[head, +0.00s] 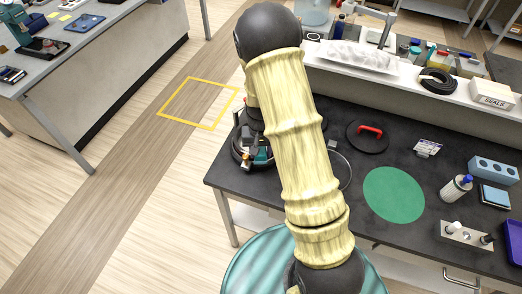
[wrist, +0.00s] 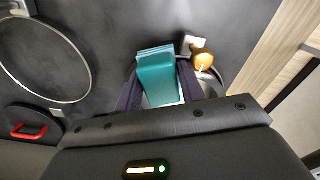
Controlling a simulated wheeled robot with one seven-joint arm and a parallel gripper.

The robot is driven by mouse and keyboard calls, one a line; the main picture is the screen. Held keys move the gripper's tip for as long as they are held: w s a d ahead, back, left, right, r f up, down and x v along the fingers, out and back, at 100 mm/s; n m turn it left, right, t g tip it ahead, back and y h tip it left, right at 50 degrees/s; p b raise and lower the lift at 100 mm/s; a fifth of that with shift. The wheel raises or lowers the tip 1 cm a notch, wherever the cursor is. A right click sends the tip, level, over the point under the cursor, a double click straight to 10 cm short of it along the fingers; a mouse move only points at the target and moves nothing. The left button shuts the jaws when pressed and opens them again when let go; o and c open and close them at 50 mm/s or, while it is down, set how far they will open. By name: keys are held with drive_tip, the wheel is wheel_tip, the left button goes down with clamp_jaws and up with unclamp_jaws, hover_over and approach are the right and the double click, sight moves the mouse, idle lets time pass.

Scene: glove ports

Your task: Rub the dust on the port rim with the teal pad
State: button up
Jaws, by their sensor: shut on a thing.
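My gripper (wrist: 160,88) is shut on the teal pad (wrist: 158,72), which sits between its two dark fingers in the wrist view. A teal piece (head: 262,156) shows beside my arm in the head view, at a round dark dish (head: 238,158). The pad is over or in this dish; I cannot tell whether it touches it. A thin pale ring (wrist: 88,82), likely the port rim, lies on the dark bench to the left in the wrist view, apart from the pad. In the head view the ring (head: 349,168) is partly hidden by my sleeved arm. No dust can be made out.
An orange-brown knobbed item (wrist: 203,58) is close to the pad's right. A black round lid with a red handle (head: 370,129) lies beyond the ring. A green disc (head: 394,195), a bottle (head: 456,188) and blue block (head: 492,170) occupy the bench's right side.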

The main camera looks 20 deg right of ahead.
drive_tip(key=shift+w+a+r+p, duration=0.1)
drive_tip(key=shift+w+a+p, duration=0.2)
drive_tip(key=shift+w+a, duration=0.35)
drive_tip(key=shift+w+a+r+p, duration=0.1)
drive_tip(key=shift+w+a+p, duration=0.25)
drive_tip(key=shift+a, duration=0.45)
drive_tip(key=shift+w+a+f, duration=0.1)
drive_tip(key=shift+w+a, duration=0.2)
drive_tip(key=shift+a, duration=0.15)
